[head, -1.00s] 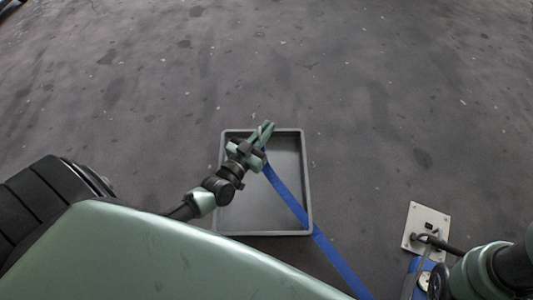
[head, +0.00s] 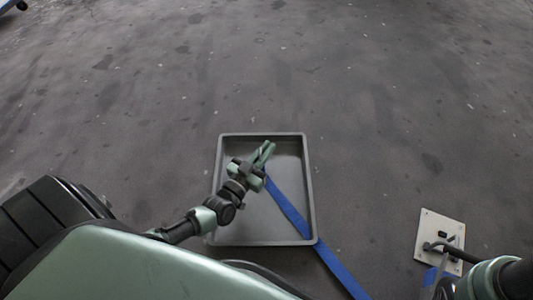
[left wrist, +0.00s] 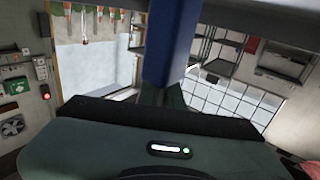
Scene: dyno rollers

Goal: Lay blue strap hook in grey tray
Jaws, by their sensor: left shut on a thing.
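The grey tray (head: 311,190) lies on the floor in the middle of the head view. My left gripper (head: 265,155) is over the inside of the tray, near its far side, and is shut on the end of the blue strap (head: 287,208). The hook itself is hidden at the jaws. The strap runs from the jaws across the tray and over its near right rim. In the left wrist view the blue strap (left wrist: 172,45) hangs close in front of the camera. I cannot tell whether the gripped end touches the tray floor.
A pale floor plate (head: 432,228) with a dark fitting stands to the right of the tray, close to my right arm. The floor (head: 380,100) beyond and around the tray is clear.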

